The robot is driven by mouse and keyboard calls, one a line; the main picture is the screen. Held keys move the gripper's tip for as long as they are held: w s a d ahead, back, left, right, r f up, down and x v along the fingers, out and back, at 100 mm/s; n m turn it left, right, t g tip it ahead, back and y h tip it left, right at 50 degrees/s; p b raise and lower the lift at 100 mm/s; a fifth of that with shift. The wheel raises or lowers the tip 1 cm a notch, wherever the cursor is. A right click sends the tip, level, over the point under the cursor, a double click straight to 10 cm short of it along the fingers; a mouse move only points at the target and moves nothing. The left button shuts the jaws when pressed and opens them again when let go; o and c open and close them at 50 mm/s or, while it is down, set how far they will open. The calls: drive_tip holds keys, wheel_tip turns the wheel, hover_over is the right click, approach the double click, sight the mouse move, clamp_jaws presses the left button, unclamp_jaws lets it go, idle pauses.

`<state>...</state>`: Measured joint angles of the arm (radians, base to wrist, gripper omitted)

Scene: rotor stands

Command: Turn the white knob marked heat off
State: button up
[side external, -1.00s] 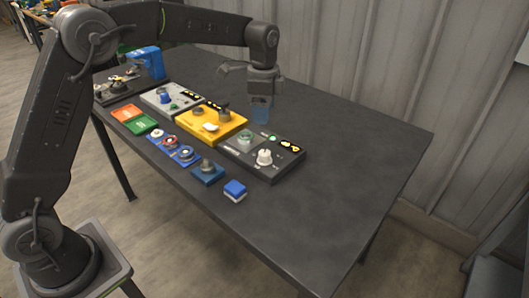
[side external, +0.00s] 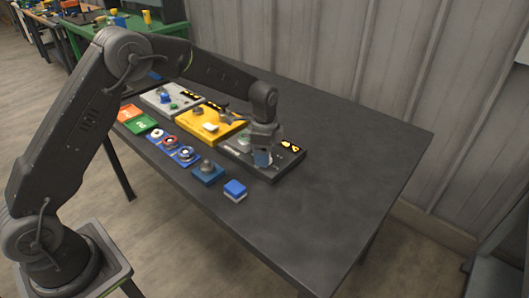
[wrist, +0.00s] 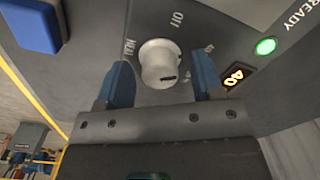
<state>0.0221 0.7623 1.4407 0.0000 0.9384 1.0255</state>
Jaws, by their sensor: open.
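The white knob (wrist: 160,62) sits on a dark grey panel (side external: 289,165), with labels around it reading "OFF" and, partly legible, "HEAT". A dark mark shows on the knob's face toward the lower right, away from the "OFF" label. My gripper (wrist: 162,82) is open, with one blue fingertip on each side of the knob. A gap shows between each finger and the knob in the wrist view. In the side view my gripper (side external: 262,158) is low over the panel and hides the knob.
The panel has a lit green lamp (wrist: 265,46) by "READY" and an orange display (wrist: 234,77) reading 40. A blue block (side external: 234,188) lies in front of the panel. A yellow panel (side external: 211,125) stands to the left. The table's right side is clear.

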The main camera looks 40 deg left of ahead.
drive_tip(key=shift+f, duration=0.15)
drive_tip(key=shift+c, duration=0.2)
drive_tip(key=c, duration=0.9)
drive_tip(key=shift+n, duration=0.3)
drive_tip(key=n, duration=0.5)
drive_tip(key=shift+n, duration=0.3)
drive_tip(key=n, duration=0.5)
drive_tip(key=shift+n, duration=0.3)
drive_tip(key=o, duration=0.9)
